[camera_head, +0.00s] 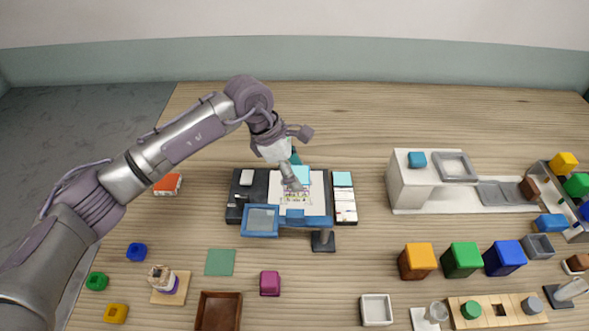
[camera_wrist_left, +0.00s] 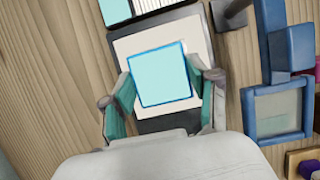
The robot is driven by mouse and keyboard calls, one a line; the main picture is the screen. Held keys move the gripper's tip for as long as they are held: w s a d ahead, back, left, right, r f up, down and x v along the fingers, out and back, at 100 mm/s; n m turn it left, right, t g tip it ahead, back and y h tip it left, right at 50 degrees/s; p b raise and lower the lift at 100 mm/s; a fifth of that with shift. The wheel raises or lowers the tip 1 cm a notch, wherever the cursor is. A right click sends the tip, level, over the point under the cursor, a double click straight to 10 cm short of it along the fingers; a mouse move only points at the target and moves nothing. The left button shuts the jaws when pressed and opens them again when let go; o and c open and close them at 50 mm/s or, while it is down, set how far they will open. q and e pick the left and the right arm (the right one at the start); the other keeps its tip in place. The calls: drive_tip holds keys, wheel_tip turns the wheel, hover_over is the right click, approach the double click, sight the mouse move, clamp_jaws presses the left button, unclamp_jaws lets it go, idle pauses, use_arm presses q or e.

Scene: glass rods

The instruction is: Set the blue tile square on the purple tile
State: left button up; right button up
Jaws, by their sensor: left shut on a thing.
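A light-blue square tile (camera_wrist_left: 160,75) with a darker blue edge sits between the two fingers of my left gripper (camera_wrist_left: 165,92) in the left wrist view. The gripper is shut on it, above a white sheet (camera_wrist_left: 124,48). In the head view my left gripper (camera_head: 294,182) reaches down over the same white sheet (camera_head: 277,202), with the light-blue tile (camera_head: 303,176) at its tip. Small purple and yellow-green marks show on the sheet there. I cannot make out a separate purple tile; it may be hidden under the held tile. My right gripper is in neither view.
A blue frame (camera_head: 261,220) and a dark post (camera_head: 323,241) stand at the near edge of the dark board (camera_head: 232,213). A rack of pale pieces (camera_head: 345,205) is to the right. A magenta block (camera_head: 269,284) and a green mat (camera_head: 220,262) lie nearer.

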use_arm(q)
drive_tip(key=o, duration=1.3)
drive_tip(key=shift+o, duration=0.2)
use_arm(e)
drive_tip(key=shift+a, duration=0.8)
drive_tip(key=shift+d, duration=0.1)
